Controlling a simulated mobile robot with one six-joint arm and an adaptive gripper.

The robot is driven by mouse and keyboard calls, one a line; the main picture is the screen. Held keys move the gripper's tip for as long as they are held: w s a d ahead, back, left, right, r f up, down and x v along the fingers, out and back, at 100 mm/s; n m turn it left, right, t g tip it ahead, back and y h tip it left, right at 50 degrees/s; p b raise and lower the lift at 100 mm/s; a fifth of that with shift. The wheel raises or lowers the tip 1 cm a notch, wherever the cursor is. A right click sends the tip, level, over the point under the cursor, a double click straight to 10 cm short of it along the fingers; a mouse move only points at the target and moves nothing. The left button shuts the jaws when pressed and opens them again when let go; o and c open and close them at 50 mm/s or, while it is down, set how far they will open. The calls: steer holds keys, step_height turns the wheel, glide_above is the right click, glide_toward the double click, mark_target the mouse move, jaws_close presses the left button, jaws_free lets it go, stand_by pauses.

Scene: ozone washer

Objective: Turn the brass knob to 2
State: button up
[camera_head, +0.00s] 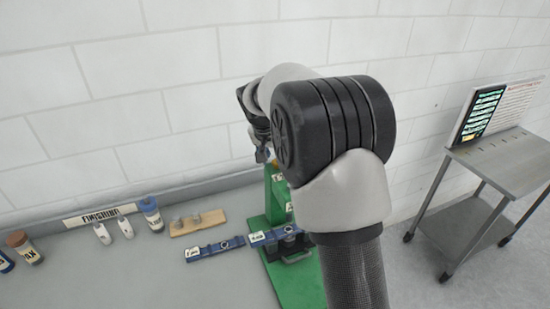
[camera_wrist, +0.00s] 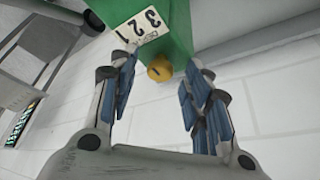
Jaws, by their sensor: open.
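The brass knob (camera_wrist: 160,69) sticks out of the green machine (camera_wrist: 176,18) in the wrist view. A small dark mark shows on its face; I cannot tell which number it points to. A white plate (camera_wrist: 140,24) with 3, 2 and 1 is beside the knob. My gripper (camera_wrist: 161,62) is open, its two padded fingers on either side of the knob in the picture; contact cannot be made out. In the head view the green machine (camera_head: 275,198) stands partly behind my arm, and the knob is hidden there.
A wooden board (camera_head: 197,223), blue bars (camera_head: 215,249) and several bottles lie left of the machine, near a FINISHING sign (camera_head: 100,215). A grey cart (camera_head: 500,160) with a display board stands at right. A block wall is close behind.

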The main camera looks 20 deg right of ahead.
steer(key=shift+r, duration=0.1)
steer(key=v, duration=1.2)
steer(key=s+a+n+y+b, duration=0.1)
steer(key=s+a+n, duration=0.1)
steer(key=s, duration=0.7)
steer(key=s+a+n+y+b, duration=0.1)
steer(key=s+a+n+b, duration=0.15)
steer(key=s, duration=0.65)
steer(key=s+a+f+n, duration=0.2)
steer(key=s+f, duration=0.2)
steer(key=s, duration=0.4)
steer(key=s+a+f+n+t+y+b, duration=0.1)
steer(key=s+a+f+n, duration=0.1)
steer(key=s+f, duration=0.3)
steer(key=s, duration=0.4)
steer(key=shift+f, duration=0.25)
